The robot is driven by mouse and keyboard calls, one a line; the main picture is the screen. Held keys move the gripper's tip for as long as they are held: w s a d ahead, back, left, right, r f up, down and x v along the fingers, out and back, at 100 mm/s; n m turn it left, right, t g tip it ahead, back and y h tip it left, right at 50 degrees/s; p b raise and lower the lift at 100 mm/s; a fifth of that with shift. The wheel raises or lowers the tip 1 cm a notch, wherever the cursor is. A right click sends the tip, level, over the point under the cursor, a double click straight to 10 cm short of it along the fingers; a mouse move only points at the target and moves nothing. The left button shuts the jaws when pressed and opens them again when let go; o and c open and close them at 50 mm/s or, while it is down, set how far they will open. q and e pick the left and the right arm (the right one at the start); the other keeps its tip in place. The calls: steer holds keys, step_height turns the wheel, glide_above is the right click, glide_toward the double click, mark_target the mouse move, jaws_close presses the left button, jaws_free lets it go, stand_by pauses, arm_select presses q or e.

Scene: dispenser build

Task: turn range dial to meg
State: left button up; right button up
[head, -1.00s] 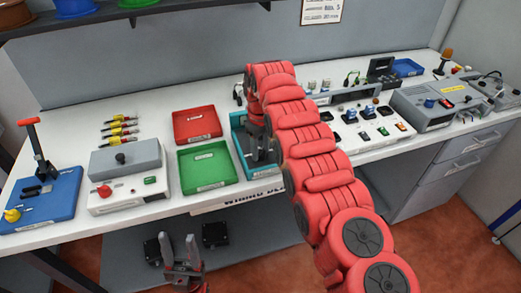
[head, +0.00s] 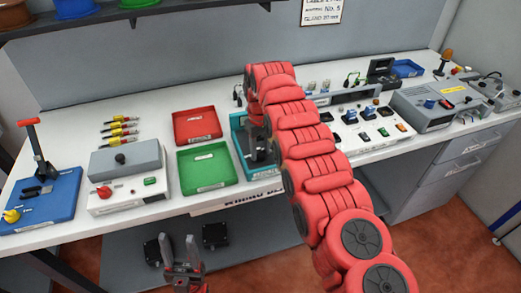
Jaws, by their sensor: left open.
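I cannot make out which control is the range dial, and no "meg" marking is readable. Several dark switches or knobs sit on a white panel (head: 347,136) right of centre. A grey instrument (head: 420,120) with a blue knob (head: 430,103) stands further right. My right gripper (head: 258,155) points down at the teal tray (head: 237,118), well left of these. Its fingers are small and partly hidden by my red arm, so their opening is unclear. My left gripper (head: 181,252) is open and empty, low in front of the bench.
Red tray (head: 197,125) and green tray (head: 207,168) lie left of the teal one. A grey-white box (head: 130,190) with a red knob and a blue lever fixture (head: 45,200) stand at the left.

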mark_target(261, 151)
steer(key=o, duration=0.4)
steer(key=shift+r, duration=0.15)
step_height(261, 151, up, 17)
steer(key=p, duration=1.7)
steer(key=shift+r, duration=0.15)
